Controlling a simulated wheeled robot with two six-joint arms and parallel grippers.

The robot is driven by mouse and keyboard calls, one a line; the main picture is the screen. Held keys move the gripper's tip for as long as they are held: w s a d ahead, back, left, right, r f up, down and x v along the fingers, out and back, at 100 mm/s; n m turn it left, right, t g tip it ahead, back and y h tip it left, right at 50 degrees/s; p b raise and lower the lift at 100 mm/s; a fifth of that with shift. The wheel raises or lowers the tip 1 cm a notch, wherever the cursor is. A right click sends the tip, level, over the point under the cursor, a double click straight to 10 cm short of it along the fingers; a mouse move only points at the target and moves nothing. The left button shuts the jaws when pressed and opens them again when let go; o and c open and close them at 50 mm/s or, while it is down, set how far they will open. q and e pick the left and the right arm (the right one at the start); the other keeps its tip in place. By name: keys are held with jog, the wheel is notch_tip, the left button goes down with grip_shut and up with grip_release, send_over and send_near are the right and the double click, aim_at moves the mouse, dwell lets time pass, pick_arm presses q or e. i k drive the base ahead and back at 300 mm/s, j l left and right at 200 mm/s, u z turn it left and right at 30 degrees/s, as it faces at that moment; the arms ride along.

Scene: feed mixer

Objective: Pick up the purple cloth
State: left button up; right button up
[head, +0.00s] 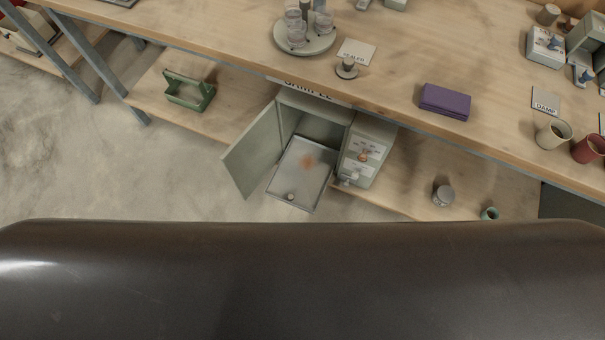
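The purple cloth (445,101) lies folded in a flat block on the wooden workbench top (430,60), near its front edge and right of centre. Nothing covers it. Neither of my grippers shows in the head view, so I cannot see where they are relative to the cloth.
A round tray with jars (305,42) and a small weight (347,67) stand left of the cloth. A beige cup (553,135) and a red cup (589,149) stand right. Below, an open cabinet door (252,150) and metal tray (301,172) jut out past the lower shelf.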

aim_at(434, 98)
jog(key=k, duration=1.25)
